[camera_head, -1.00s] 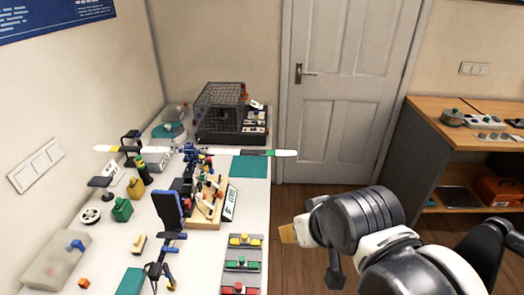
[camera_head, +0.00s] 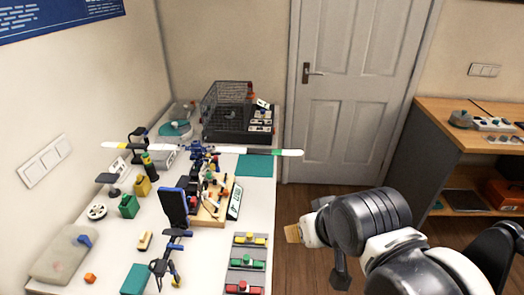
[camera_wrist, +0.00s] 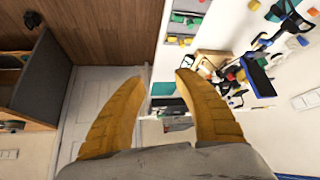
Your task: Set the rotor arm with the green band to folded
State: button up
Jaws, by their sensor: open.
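The rotor arm with the green band (camera_head: 275,152) reaches straight out to the right from a dark blue hub (camera_head: 203,152) on the table, with a white tip and a dark inner section. Another white arm (camera_head: 128,146) extends left from the hub, roughly in line with it. My gripper shows in the wrist view (camera_wrist: 163,78), with two yellow-brown fingers apart and nothing between them. In the head view only a finger end shows (camera_head: 292,233), off the table's right edge, lower right of and apart from the green-banded arm.
The white table (camera_head: 205,262) holds a wooden tool rack (camera_head: 210,215), a wire cage (camera_head: 224,103), a dark blue panel on a stand (camera_head: 173,207) and colored button blocks (camera_head: 246,262). A wooden bench (camera_head: 450,115) stands right. Wooden floor (camera_head: 300,200) lies between.

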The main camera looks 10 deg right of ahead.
jog(key=shift+r, duration=0.1)
jog(key=c, duration=0.6)
jog(key=shift+m+g, duration=0.3)
jog(key=shift+g, duration=0.1)
jog(key=w+r+p, duration=0.1)
jog(key=w+r, duration=0.1)
jog(key=w+r+p, duration=0.1)
jog(key=w+r, duration=0.1)
jog(key=w, duration=0.1)
jog(key=w+r+p, duration=0.1)
jog(key=w+r, duration=0.1)
jog(key=r, duration=0.1)
jog(key=shift+w+d, duration=0.25)
jog(key=shift+w, duration=0.1)
grip_shut()
jog(key=w+r+m+g+p, duration=0.1)
jog(key=w+r+p, duration=0.35)
jog(key=w, duration=0.75)
jog(key=m+g+h+p, duration=0.1)
jog(key=m+g+p, duration=0.1)
jog(key=p, duration=0.3)
send_over(260, 151)
jog(key=w+d, duration=0.3)
jog(key=d, duration=0.1)
notch_tip(260, 151, down, 6)
notch_tip(260, 151, down, 10)
jog(key=b, duration=0.2)
jog(key=shift+a, duration=0.25)
